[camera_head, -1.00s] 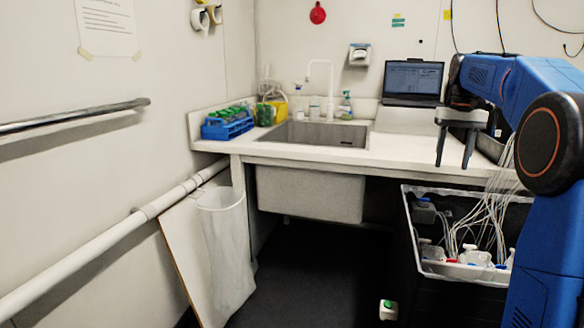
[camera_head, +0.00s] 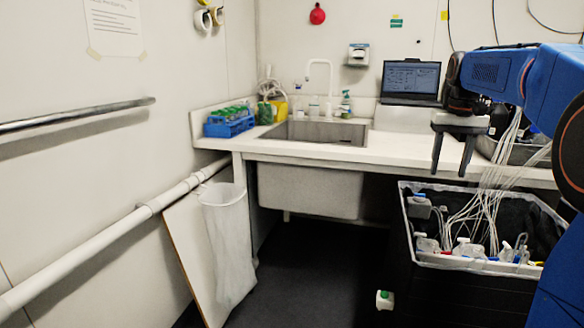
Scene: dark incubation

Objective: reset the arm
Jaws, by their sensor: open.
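My blue arm (camera_head: 497,75) reaches in from the right edge of the head view. My gripper (camera_head: 452,158) points down at its end, its two dark fingers apart with nothing between them.
A black bin (camera_head: 412,255) with bottles and pale tubes stands below the arm. A white waste bin (camera_head: 226,235) stands left. Dark floor (camera_head: 320,265) lies open between.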

